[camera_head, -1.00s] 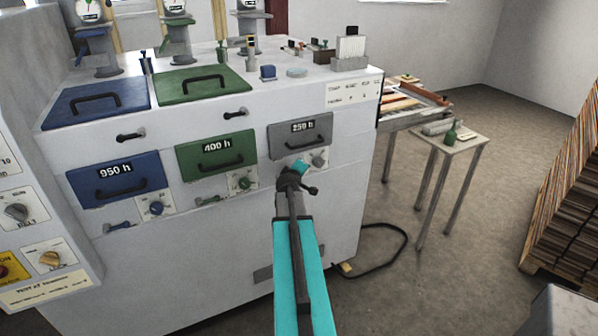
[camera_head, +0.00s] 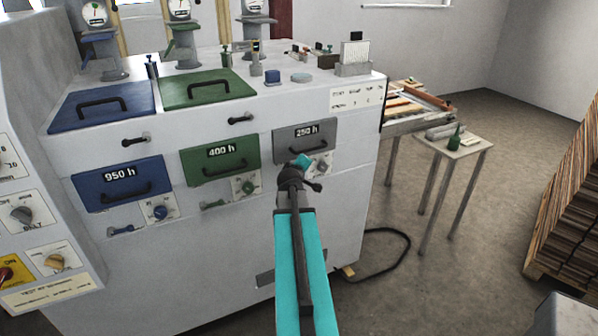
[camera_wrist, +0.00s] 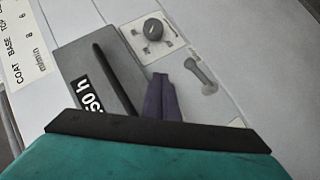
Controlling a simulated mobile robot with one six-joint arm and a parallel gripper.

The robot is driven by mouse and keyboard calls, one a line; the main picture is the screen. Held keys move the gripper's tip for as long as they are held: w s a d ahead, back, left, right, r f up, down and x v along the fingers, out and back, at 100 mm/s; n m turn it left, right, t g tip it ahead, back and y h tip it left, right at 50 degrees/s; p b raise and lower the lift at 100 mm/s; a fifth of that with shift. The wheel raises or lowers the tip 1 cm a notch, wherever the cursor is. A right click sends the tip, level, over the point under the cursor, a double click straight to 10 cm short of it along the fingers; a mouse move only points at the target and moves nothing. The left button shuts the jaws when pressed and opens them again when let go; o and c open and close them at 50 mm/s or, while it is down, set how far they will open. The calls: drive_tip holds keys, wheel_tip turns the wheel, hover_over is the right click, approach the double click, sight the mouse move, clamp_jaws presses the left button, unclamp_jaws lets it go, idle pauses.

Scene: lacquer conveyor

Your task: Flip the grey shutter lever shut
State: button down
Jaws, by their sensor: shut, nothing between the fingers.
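The grey shutter lever (camera_wrist: 201,76) shows in the wrist view, right of my fingertips, on the white machine front beside the grey 250 h drawer (camera_wrist: 75,70). It is a short bar with a rounded knob at each end. My gripper (camera_wrist: 160,82) is shut and empty, its dark purple fingers together over the drawer's edge area, left of the lever. I see a gap between them in the picture, but cannot tell the depth. In the head view my gripper (camera_head: 302,161) is just below the grey drawer (camera_head: 305,140), and my arm hides the lever.
A grey dial (camera_wrist: 153,29) sits beside the lever. The drawer's black handle (camera_wrist: 115,77) sticks out near my fingers. A small table (camera_head: 455,145) stands right of the machine.

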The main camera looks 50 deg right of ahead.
drive_tip(key=s+a+r+b, duration=0.1)
drive_tip(key=s+a+r, duration=0.2)
drive_tip(key=r, duration=0.1)
drive_tip(key=shift+s, duration=0.25)
drive_tip(key=shift+w+a+f, duration=0.1)
drive_tip(key=shift+a, duration=0.05)
idle(0.4)
